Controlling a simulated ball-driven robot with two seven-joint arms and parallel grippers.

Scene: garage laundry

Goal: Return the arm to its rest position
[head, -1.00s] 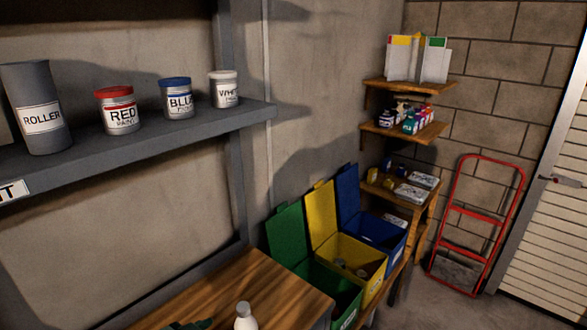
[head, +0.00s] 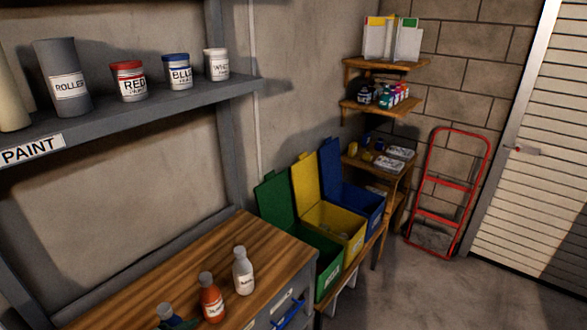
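Neither of my arms nor grippers shows in the head view, so their pose and state are hidden. A wooden-topped workbench (head: 150,290) stands at the lower left.
A grey shelf (head: 150,115) holds a roller tube (head: 62,78) and red, blue and white paint cans. Green, yellow (head: 333,222) and blue lidded bins stand open beyond the bench. A red hand truck (head: 447,190) leans on the wall. Floor (head: 420,290) at right is clear.

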